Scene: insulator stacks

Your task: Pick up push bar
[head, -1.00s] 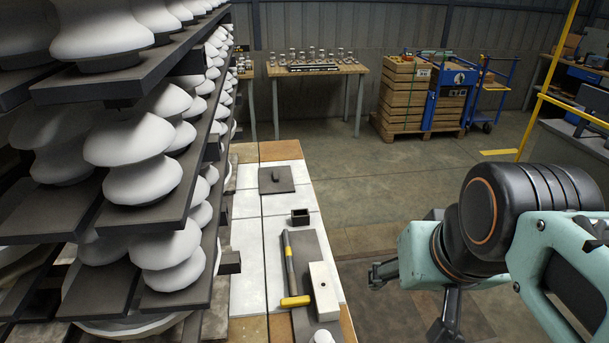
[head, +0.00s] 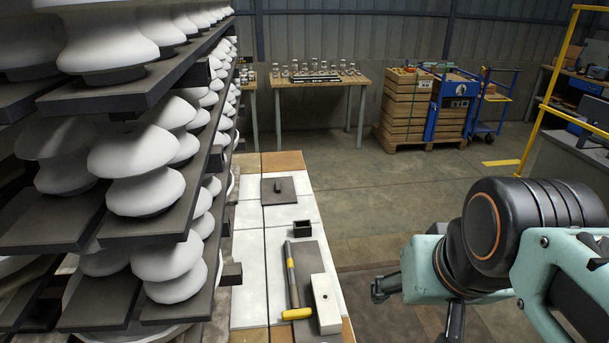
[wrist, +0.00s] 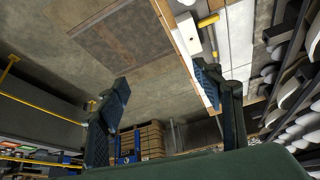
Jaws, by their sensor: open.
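The push bar (head: 293,280) looks to be the long grey bar with yellow parts and a yellow crosspiece at its near end. It lies on a dark plate on the bench at the lower middle of the head view. Its yellow end (wrist: 208,21) shows near the top of the wrist view, beside a white block. My gripper (head: 416,305) is to the right of the bench in the head view, apart from the bar. In the wrist view its two fingers (wrist: 160,80) are spread wide with nothing between them.
A white block (head: 326,302) lies just right of the bar. A small dark box (head: 302,228) and a dark plate with a knob (head: 278,190) are farther back. A rack of white insulators (head: 150,170) stands close on the left.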

